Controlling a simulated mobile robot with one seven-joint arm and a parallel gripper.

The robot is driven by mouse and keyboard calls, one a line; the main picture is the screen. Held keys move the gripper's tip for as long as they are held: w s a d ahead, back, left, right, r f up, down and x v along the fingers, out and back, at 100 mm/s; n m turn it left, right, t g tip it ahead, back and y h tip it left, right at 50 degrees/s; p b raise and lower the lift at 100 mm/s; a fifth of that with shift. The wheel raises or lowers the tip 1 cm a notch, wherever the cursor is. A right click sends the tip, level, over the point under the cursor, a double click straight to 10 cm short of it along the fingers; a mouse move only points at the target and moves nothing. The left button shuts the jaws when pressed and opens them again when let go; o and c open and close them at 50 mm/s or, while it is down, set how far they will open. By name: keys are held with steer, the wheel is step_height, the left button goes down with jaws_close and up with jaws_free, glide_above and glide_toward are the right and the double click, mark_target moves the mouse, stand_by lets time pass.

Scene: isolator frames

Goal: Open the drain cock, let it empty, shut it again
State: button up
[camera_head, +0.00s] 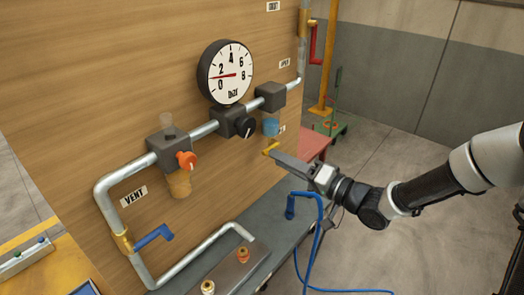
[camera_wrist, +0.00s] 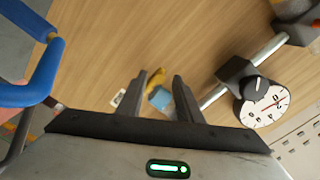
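The yellow lever (camera_head: 271,147), apparently the drain cock's handle, sits below a blue bowl (camera_head: 271,127) under the pipe's right-hand block. My gripper (camera_head: 277,158) reaches in from the right, just below the lever. In the wrist view my gripper (camera_wrist: 158,78) is open, with its two fingers apart. The yellow lever (camera_wrist: 155,78) shows between the fingertips, and the blue bowl (camera_wrist: 160,99) shows between the fingers too. I cannot tell whether a finger touches the lever. Its lower part is partly hidden in the head view.
A round bar gauge (camera_head: 226,72) has its needle near 1. A black knob (camera_head: 244,127), an orange knob (camera_head: 187,160), a blue lever (camera_head: 154,236) and a red lever (camera_head: 314,44) are on the pipework. A blue hose (camera_head: 310,240) hangs below my gripper by the grey ledge (camera_head: 262,190).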

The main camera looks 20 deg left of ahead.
steer(key=x, duration=0.7)
steer(key=shift+a, duration=0.1)
